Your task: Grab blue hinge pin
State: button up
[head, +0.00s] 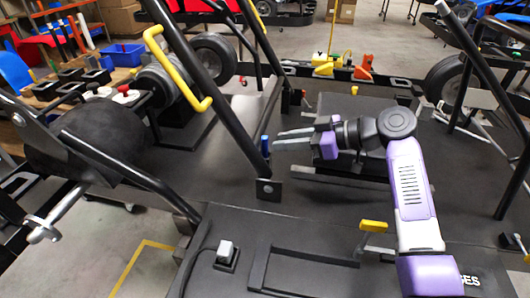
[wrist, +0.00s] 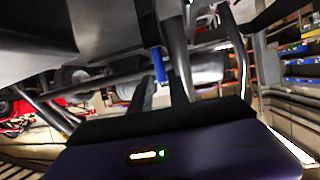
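The blue hinge pin (head: 264,145) stands upright beside a black frame tube, near the foot of that slanted tube in the head view. It also shows in the wrist view (wrist: 158,65), just beyond my fingertips and roughly in line with the gap between them. My gripper (head: 276,140) points left at the pin, its tips close to it.
The black slanted tube (head: 229,100) rises right beside the pin. A yellow handle (head: 176,70) is on the frame to the left. A yellow lever (head: 373,226) stands on the near black platform (head: 260,225). A wheel (head: 214,58) is behind.

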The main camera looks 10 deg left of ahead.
aim_at(265, 154)
jog(key=shift+x, duration=1.85)
grip_shut()
jog(key=shift+r, duration=0.15)
